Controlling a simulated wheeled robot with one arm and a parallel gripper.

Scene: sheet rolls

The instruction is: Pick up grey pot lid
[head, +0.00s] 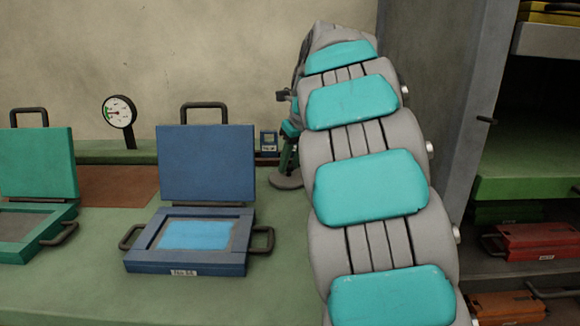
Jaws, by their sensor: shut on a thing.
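A grey pot lid (287,183), a flat round disc, is at the back of the green table, just left of my arm. My gripper (288,168) points down at the top of the lid and is shut on it. The fingers are small and partly dark in this view, and my arm hides the right side of this spot. I cannot tell whether the lid touches the table or is slightly above it.
A blue case (186,254) with its lid raised stands left of my gripper. A green case (37,165) is at the far left, near a round gauge (119,111). The table front (100,300) is clear.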

